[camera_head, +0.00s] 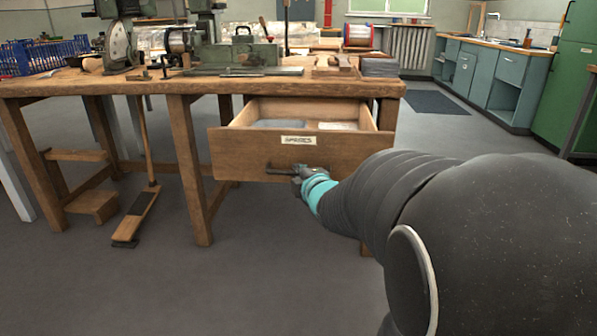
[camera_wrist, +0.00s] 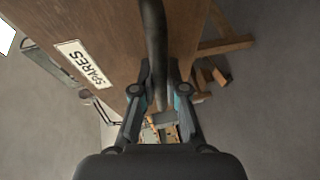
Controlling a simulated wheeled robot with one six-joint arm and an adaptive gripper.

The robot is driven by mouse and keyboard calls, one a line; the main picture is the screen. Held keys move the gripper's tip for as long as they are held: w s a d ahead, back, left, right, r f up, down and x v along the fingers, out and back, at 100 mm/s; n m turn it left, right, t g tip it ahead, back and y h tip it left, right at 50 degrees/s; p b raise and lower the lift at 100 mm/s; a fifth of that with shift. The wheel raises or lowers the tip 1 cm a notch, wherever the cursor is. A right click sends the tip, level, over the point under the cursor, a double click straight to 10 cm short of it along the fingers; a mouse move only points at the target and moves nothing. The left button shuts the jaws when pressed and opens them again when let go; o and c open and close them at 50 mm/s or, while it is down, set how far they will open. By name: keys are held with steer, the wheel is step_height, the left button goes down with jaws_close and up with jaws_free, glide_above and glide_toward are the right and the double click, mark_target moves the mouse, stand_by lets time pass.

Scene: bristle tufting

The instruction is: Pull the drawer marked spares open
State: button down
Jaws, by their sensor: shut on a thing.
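The wooden drawer (camera_head: 255,150) labelled SPARES stands pulled out from under the workbench top, so its inside shows from above. A grey item and a pale item lie in it. Its white label (camera_head: 299,140) is on the front, and it also shows in the wrist view (camera_wrist: 83,64). My gripper (camera_head: 300,180) is at the dark bar handle (camera_head: 280,170) below the label. In the wrist view the handle (camera_wrist: 154,40) runs between the two fingers (camera_wrist: 160,95), which are shut on it. My arm covers the area right of the handle.
The workbench (camera_head: 60,87) carries machines, a vise and a blue crate (camera_head: 42,55). A wooden treadle (camera_head: 136,217) stands on the floor under its left part. Blue cabinets (camera_head: 495,80) and a green cabinet (camera_head: 567,85) stand at the right. The floor in front of the drawer is clear.

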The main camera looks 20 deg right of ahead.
steer(key=shift+s+a, duration=0.3)
steer(key=shift+s, duration=0.1)
steer(key=c, duration=1.2)
jaws_free()
steer(key=shift+d, duration=0.1)
steer(key=shift+s, duration=0.1)
steer(key=v, duration=1.1)
steer(key=shift+s, duration=0.4)
